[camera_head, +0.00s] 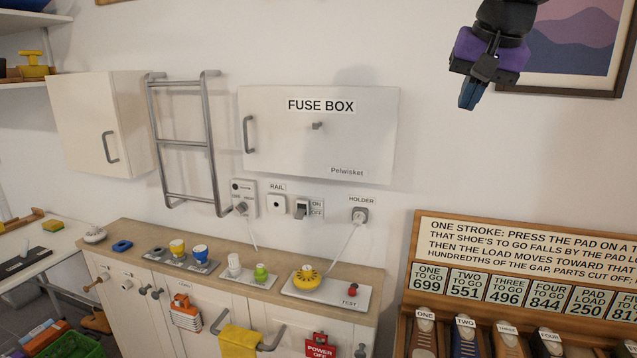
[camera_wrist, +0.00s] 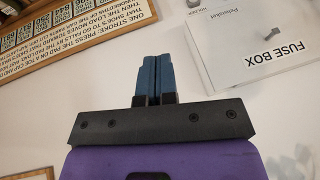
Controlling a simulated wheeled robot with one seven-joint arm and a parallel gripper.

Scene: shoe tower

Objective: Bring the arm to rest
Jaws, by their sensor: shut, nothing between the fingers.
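My gripper (camera_head: 468,96) hangs at the upper right of the head view, in front of the white wall and beside a framed picture. It has a purple body and blue fingers pointing down. In the wrist view the two blue fingers (camera_wrist: 151,78) lie close together, shut with nothing between them. The gripper is apart from every object in view. Most of my arm is outside the head view.
A fuse box (camera_head: 320,145) is on the wall left of my gripper. Below it a wooden-topped cabinet (camera_head: 225,268) holds several small fixtures. A sign board (camera_head: 425,250) with shoes under it stands at lower right. A framed picture (camera_head: 560,92) hangs beside my gripper.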

